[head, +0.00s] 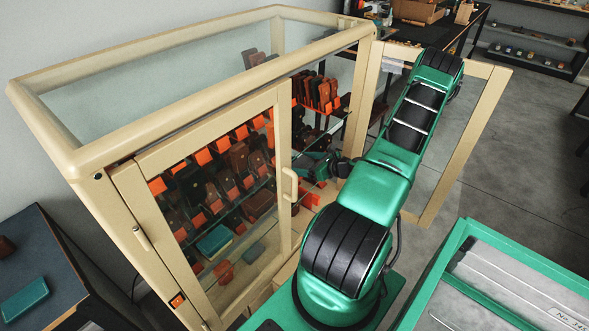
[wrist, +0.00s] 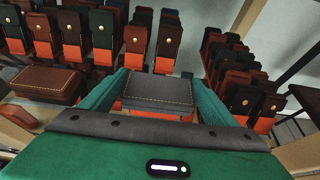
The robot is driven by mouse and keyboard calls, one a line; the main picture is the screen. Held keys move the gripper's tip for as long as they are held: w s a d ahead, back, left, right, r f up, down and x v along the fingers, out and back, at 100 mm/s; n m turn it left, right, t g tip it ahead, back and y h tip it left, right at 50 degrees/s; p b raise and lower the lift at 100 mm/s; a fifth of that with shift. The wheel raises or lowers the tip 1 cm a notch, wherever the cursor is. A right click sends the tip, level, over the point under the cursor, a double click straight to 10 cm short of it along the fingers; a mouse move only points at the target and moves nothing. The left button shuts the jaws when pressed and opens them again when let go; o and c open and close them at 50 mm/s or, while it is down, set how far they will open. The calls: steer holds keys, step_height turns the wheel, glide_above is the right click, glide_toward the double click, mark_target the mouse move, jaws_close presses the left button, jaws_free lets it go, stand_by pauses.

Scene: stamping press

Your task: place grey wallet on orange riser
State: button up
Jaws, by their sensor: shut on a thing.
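My gripper (wrist: 162,76) is shut on the grey wallet (wrist: 158,90), which lies flat between the two green fingers and has a pale stitched edge. An orange surface (wrist: 172,116) shows just under the wallet's near edge, probably an orange riser. I cannot tell whether the wallet touches it. In the head view my gripper (head: 322,165) reaches through the open side of the display cabinet, near orange pieces (head: 318,190). The wallet cannot be made out there.
Rows of upright wallets on orange stands (wrist: 100,40) stand behind and to the right (wrist: 245,95). The cabinet's glass door with a handle (head: 290,185) and its open door frame (head: 465,145) flank my arm.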

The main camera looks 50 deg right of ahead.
steer(key=shift+w, duration=0.8)
steer(key=shift+w+a, duration=0.1)
steer(key=shift+w, duration=0.45)
steer(key=shift+s+f, duration=0.2)
steer(key=shift+f, duration=1.55)
steer(key=shift+f, duration=0.1)
steer(key=o, duration=1.2)
steer(key=shift+c, duration=0.2)
steer(key=v, duration=1.2)
